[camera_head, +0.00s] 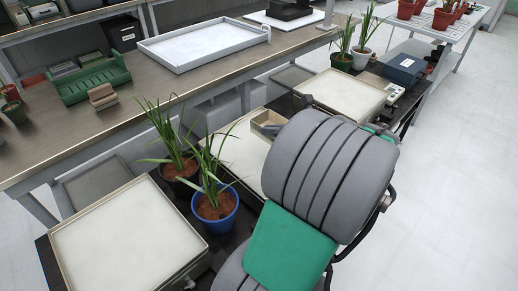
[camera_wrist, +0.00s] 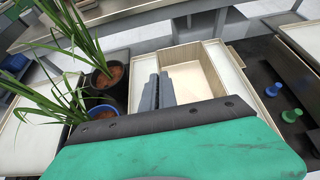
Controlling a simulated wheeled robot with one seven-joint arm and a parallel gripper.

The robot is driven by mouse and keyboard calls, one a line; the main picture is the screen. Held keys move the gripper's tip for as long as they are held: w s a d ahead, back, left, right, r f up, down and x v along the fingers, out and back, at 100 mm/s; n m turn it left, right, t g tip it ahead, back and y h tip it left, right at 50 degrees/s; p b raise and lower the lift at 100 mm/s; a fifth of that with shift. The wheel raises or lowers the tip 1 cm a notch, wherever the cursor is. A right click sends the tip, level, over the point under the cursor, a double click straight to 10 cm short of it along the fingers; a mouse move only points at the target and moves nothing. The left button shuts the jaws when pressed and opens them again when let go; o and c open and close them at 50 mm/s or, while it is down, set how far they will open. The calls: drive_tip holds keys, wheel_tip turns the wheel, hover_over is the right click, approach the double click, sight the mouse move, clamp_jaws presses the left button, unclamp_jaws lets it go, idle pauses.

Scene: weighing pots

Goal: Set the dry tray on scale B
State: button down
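The dry tray is a small open box with pale wooden walls. In the wrist view it (camera_wrist: 195,83) looks empty, and its left wall runs between my gripper's (camera_wrist: 159,92) two dark fingers. The fingers are close together and look shut on that wall. In the head view the tray (camera_head: 266,123) shows just left of my grey arm, which hides its right part and the fingers. It is over the cream plate of the middle scale (camera_head: 238,150); whether it touches the plate is unclear. Other scales stand left (camera_head: 125,240) and right (camera_head: 340,95). No scale letters are readable.
Two potted plants, in a black pot (camera_head: 180,180) and a blue pot (camera_head: 215,208), stand close left of the tray, leaves reaching high. More plants (camera_head: 341,58) stand behind the right scale. A long bench (camera_head: 190,85) runs behind. Green and blue knobs (camera_wrist: 291,115) show right in the wrist view.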

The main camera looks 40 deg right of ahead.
sight(260, 136)
drive_tip(key=w+f, duration=0.1)
drive_tip(key=f, duration=0.1)
drive_tip(key=w+f+b, duration=0.1)
drive_tip(key=w+f, duration=0.1)
drive_tip(key=w+f+b, duration=0.1)
drive_tip(key=w, duration=0.1)
drive_tip(key=shift+w+d+f, duration=0.1)
drive_tip(key=shift+d+f, duration=0.2)
drive_tip(key=shift+f, duration=0.1)
drive_tip(key=f+b, duration=0.1)
drive_tip(key=f, duration=0.1)
drive_tip(key=f+b, duration=0.1)
drive_tip(key=f, duration=0.1)
drive_tip(key=shift+w+b, duration=0.3)
drive_tip(key=shift+w, duration=0.05)
drive_tip(key=shift+r, duration=0.25)
drive_tip(key=shift+f+p, duration=0.1)
drive_tip(key=shift+p, duration=0.25)
drive_tip(key=c, duration=1.7)
unclamp_jaws()
drive_tip(key=shift+f, duration=0.1)
